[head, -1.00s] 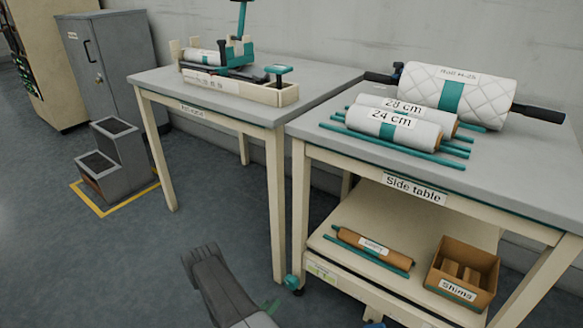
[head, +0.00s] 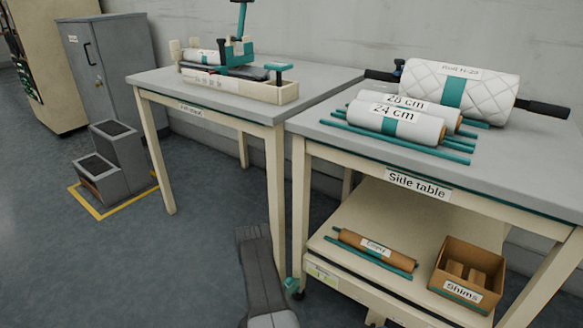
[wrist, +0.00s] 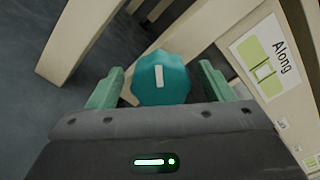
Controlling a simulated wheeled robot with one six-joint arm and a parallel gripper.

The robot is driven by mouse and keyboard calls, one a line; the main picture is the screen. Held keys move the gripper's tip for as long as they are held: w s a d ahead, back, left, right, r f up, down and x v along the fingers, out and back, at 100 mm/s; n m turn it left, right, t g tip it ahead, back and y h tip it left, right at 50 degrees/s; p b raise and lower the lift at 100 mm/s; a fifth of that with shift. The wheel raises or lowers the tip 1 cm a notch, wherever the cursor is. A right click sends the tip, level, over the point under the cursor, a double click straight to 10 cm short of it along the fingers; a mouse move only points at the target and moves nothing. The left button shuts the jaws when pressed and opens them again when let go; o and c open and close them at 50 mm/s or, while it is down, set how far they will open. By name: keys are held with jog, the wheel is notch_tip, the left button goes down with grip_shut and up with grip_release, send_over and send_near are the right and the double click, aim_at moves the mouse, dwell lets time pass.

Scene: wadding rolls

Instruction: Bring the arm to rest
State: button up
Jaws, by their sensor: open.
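My gripper (wrist: 160,72) is open in the wrist view, with its two green fingers spread. A teal knob (wrist: 160,80) with a white mark shows between the fingers, with a gap on each side. I cannot tell how far beyond the fingertips it lies. In the head view a teal knob (head: 292,286) sits at the lower front left corner of the side table (head: 540,190). My dark grey arm shows just left of that knob, low in the picture. My gripper's fingers do not show clearly there.
A label reading "Along" (wrist: 268,65) is close on the right in the wrist view. Wadding rolls (head: 398,122) lie on the side table, and a shims box (head: 466,292) stands on its lower shelf. Another table (head: 160,78) stands left. Open floor (head: 190,265) lies left of my arm.

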jog(key=shift+w+d, duration=0.45)
jog(key=shift+w, duration=0.05)
jog(key=m, duration=0.4)
jog(key=shift+s, duration=0.1)
jog(key=m, duration=0.5)
jog(key=shift+s+d+r+m, duration=0.1)
jog(key=shift+m, duration=0.2)
jog(key=shift+v, duration=1.3)
